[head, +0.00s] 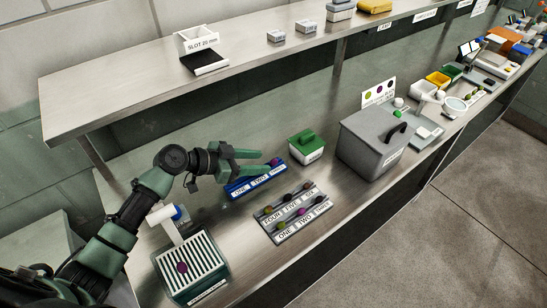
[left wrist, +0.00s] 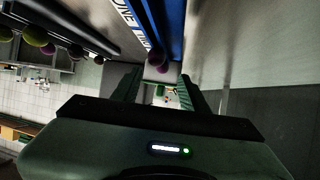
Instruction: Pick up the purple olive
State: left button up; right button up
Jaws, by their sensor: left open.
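My left gripper (head: 264,162) is open and reaches over the blue rack (head: 243,188), which is marked ONE, TWO, THREE. A purple olive (head: 274,161) sits near the right end of this rack, just by the fingertips. In the left wrist view, a purple olive (left wrist: 157,62) shows between the tips of the open fingers (left wrist: 160,78), beside the blue rack (left wrist: 170,25). I cannot tell whether the fingers touch it. Another purple olive (head: 182,267) lies on the slatted roller sizer (head: 206,247). My right gripper is not in view.
A grey rack (head: 285,228) with several olives stands in front of the blue rack. A green-lidded box (head: 307,146) and a large grey bin (head: 372,146) stand to the right. A shelf (head: 130,94) runs above the back of the bench.

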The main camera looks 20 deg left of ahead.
aim_at(271, 162)
pick_arm(q)
jog(key=p+x, duration=0.1)
jog(key=x, duration=0.2)
jog(key=shift+w+f, duration=0.1)
jog(key=shift+w, duration=0.1)
jog(key=shift+d+f, duration=0.1)
jog(key=shift+f, duration=0.05)
jog(key=c, duration=0.8)
jog(key=shift+c, duration=0.4)
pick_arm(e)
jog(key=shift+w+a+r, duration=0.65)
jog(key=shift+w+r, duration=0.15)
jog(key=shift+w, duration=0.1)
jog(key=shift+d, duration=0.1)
